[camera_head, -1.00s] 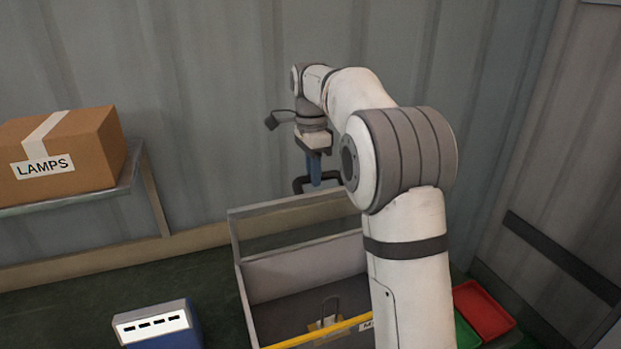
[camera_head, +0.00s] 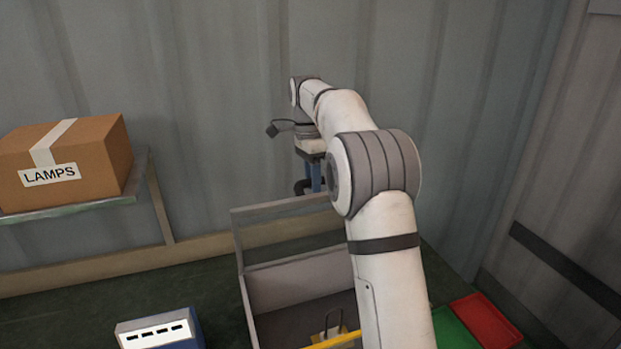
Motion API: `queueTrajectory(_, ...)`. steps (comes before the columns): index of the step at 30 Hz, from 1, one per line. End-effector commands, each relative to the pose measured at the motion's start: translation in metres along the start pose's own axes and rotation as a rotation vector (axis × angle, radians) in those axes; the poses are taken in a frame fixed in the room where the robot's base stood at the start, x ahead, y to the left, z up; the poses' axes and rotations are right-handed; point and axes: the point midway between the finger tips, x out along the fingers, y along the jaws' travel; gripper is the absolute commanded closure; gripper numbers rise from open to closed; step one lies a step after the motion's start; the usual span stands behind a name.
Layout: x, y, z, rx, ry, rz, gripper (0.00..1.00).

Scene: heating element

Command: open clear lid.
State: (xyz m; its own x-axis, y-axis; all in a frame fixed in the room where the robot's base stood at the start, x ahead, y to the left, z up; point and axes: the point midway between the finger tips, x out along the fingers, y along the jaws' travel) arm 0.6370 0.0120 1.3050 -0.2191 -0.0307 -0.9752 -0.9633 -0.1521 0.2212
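The clear lid (camera_head: 236,238) is a see-through panel in a grey frame. It stands raised, about upright, along the back edge of a grey box (camera_head: 250,306). My gripper (camera_head: 313,188) points down at the lid's top edge, on its far side or just above it. Its left dark finger stands well out from the blue middle part, with a gap between. The right finger and the lid's right end are hidden behind my arm. I cannot tell whether the gripper touches the lid.
The box has a yellow front edge (camera_head: 338,341) and a small part with a wire loop (camera_head: 334,325) inside. A blue-and-white unit (camera_head: 160,330) stands at left. A LAMPS carton (camera_head: 65,160) sits on a shelf (camera_head: 100,203). Green (camera_head: 456,328) and red (camera_head: 487,318) trays lie at right.

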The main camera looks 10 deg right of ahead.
Motion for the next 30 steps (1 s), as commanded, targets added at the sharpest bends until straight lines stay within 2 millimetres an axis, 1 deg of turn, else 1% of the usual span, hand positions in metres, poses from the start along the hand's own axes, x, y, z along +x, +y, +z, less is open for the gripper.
queueTrajectory(1,-0.001,0.000,-0.001,0.001,0.001,-0.003,0.66)
queueTrajectory(4,-0.003,0.001,-0.001,0.002,0.002,-0.005,0.59)
queueTrajectory(11,-0.005,0.001,-0.002,0.003,0.003,-0.007,0.59)
queueTrajectory(14,-0.009,0.001,-0.002,0.003,0.003,-0.009,0.59)
queueTrajectory(17,-0.018,0.001,-0.002,0.003,0.003,-0.011,0.59)
queueTrajectory(25,-0.058,0.003,-0.001,0.002,0.003,-0.011,0.59)
queueTrajectory(30,-0.074,0.003,-0.001,0.002,0.003,-0.010,0.59)
